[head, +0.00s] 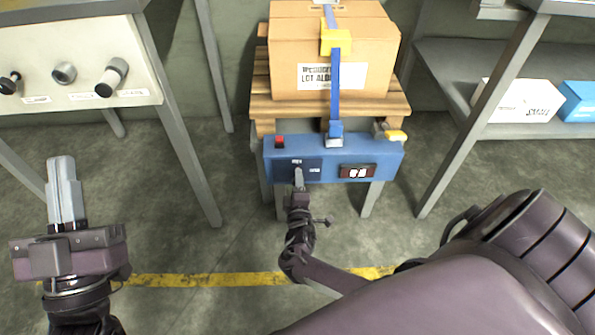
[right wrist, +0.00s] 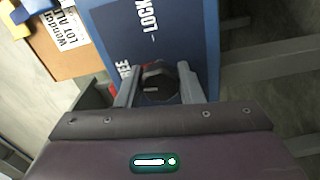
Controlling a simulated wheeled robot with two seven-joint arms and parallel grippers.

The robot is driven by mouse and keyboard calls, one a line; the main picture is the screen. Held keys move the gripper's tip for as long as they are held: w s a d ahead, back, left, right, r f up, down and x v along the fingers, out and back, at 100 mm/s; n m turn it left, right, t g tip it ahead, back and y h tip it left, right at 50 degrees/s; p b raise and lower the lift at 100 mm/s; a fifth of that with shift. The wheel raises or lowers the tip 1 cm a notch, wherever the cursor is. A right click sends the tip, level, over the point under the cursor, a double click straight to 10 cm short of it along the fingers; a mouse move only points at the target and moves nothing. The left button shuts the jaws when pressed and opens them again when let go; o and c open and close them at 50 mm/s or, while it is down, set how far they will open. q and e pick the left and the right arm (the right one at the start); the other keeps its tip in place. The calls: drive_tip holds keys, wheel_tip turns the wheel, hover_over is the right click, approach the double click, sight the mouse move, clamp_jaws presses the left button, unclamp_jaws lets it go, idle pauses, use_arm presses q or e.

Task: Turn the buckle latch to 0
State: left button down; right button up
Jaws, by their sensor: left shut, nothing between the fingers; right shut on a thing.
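The buckle latch is a dark round knob (right wrist: 158,84) on a dark plate (right wrist: 150,35) lettered LOCK and, partly hidden, what reads as FREE. The plate (head: 313,165) sits on the front of a blue panel (head: 225,141). My right gripper (head: 298,179) is at the plate and shut on the knob; in the right wrist view its two fingers (right wrist: 160,88) stand on either side of it. In the head view the gripper hides most of the knob. My left gripper (head: 62,165) is shut and empty, off to the left over the floor.
A blue strap (head: 335,85) with a yellow piece (head: 335,42) crosses a cardboard box (head: 280,50) on a wooden pallet (head: 262,103). Metal frames stand left and right.

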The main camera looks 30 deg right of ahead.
use_arm(q)
drive_tip(key=shift+w+d+f+g+y, duration=0.2)
drive_tip(key=shift+f+g, duration=0.25)
drive_tip(key=shift+f, duration=0.3)
drive_tip(key=shift+w+d+f+g+y, duration=0.15)
drive_tip(key=shift+w+f+g, duration=0.25)
drive_tip(key=shift+f, duration=0.4)
drive_tip(key=shift+w+d+f+g+y, duration=0.1)
drive_tip(key=shift+w+f+g+y, duration=0.15)
drive_tip(key=shift+f+g, duration=0.35)
use_arm(e)
drive_tip(key=shift+n, duration=0.9)
use_arm(q)
drive_tip(key=shift+f, duration=0.15)
use_arm(e)
drive_tip(key=o, duration=1)
drive_tip(key=shift+c, duration=0.2)
use_arm(q)
wheel_tip(320, 180, down, 15)
drive_tip(key=s+g+y+p, duration=0.1)
drive_tip(key=g+y+p, duration=0.1)
drive_tip(key=g, duration=0.5)
drive_tip(key=shift+s+d+f+y, duration=0.15)
drive_tip(key=shift+s+d+y, duration=0.05)
drive_tip(key=shift+d+y, duration=0.2)
use_arm(e)
drive_tip(key=v, duration=0.7)
drive_tip(key=shift+s+a, duration=0.25)
drive_tip(key=shift+s, duration=0.1)
